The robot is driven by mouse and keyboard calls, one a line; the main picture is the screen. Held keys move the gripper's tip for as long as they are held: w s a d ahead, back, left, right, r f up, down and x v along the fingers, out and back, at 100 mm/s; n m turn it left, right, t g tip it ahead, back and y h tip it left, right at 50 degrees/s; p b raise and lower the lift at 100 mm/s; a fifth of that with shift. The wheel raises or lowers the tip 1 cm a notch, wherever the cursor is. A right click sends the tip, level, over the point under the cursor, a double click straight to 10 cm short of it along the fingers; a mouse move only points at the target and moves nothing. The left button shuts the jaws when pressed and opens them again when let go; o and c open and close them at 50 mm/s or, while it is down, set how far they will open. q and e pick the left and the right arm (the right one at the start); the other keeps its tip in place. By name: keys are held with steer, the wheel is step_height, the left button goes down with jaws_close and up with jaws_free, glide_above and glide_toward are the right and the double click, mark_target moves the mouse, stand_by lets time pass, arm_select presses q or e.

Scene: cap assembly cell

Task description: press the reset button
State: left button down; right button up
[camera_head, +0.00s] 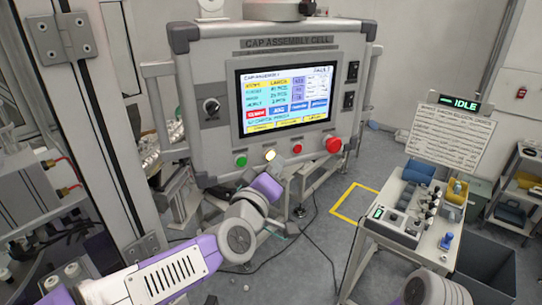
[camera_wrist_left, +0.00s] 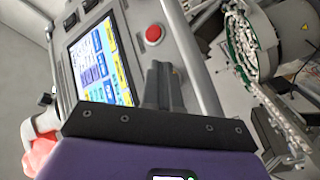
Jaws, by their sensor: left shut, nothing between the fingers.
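The control panel (camera_head: 220,140) carries a row of buttons along its lower edge. No label marks the reset button legibly. My left gripper (camera_head: 274,167) is shut and empty, its fingers just below and in front of the yellow button; contact cannot be told. In the left wrist view its fingers (camera_wrist_left: 161,85) point at the panel beside the screen, below the red button (camera_wrist_left: 153,33), and hide the panel behind them. My right gripper is out of view.
The panel's screen (camera_head: 285,97) shows text and coloured fields. A side rail stands at its right edge. A machine frame (camera_head: 95,120) stands close on the left.

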arm_select(q)
steer(key=shift+w, duration=0.15)
stand_by(0.4)
steer(key=shift+w+a, duration=0.2)
steer(key=shift+w, duration=0.15)
stand_by(0.3)
steer(key=shift+s+d, duration=0.2)
steer(key=shift+s, duration=0.3)
steer(key=s+d, duration=0.1)
steer(key=s+p, duration=0.1)
steer(key=s, duration=0.1)
steer(key=s+d, duration=0.1)
steer(key=s, duration=0.1)
steer(key=shift+s+d+p, duration=0.15)
steer(key=shift+d+p, duration=0.15)
steer(key=shift+d, duration=0.05)
